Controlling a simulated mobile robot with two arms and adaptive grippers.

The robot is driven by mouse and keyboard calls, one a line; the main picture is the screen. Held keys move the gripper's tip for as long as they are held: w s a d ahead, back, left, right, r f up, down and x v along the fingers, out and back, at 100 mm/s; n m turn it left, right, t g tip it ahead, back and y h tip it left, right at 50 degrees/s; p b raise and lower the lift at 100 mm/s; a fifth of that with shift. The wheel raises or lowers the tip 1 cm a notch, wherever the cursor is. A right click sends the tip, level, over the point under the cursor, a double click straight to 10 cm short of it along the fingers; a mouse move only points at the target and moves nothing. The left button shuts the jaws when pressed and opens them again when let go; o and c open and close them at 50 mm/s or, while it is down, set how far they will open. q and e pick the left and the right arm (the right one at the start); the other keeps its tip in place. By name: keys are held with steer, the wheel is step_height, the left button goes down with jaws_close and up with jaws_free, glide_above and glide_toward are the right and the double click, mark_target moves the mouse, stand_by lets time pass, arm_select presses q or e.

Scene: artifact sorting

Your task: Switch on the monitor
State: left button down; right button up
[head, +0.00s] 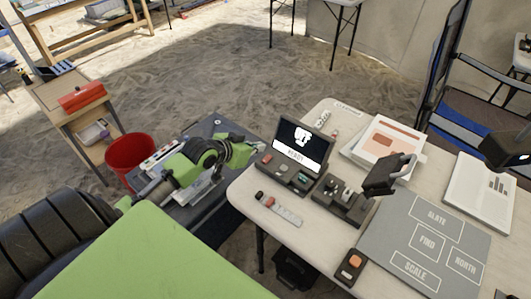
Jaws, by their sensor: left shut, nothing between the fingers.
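The monitor (302,143) stands at the left part of the pale table, its dark screen showing a white picture and a white band with dark text that seems to read READY. A dark console (287,172) with small red and green parts lies in front of it. My left gripper (259,147) is at the end of the green and black arm, close to the left edge of the monitor. It is shut and empty. I cannot tell whether it touches the monitor or console.
The pale table (247,190) also bears a grey mat (385,245) with labelled fields, a dark device (345,200), a small box with an orange button (350,266) and an open book (478,190). A red bucket (128,152) stands at left. Sandy floor lies open behind.

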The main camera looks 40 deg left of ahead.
mark_target(266, 159)
arm_select(q)
steer(key=x, duration=0.3)
steer(key=shift+w+f, duration=0.1)
steer(key=shift+w, duration=0.15)
steer(key=f, duration=0.2)
steer(key=shift+w+d+f, duration=0.1)
steer(key=shift+w+f, duration=0.3)
steer(key=shift+f, duration=0.7)
arm_select(e)
steer(key=shift+s+a+r, duration=0.2)
steer(key=shift+s+a, duration=0.1)
steer(key=shift+s, duration=0.35)
steer(key=shift+d, duration=0.15)
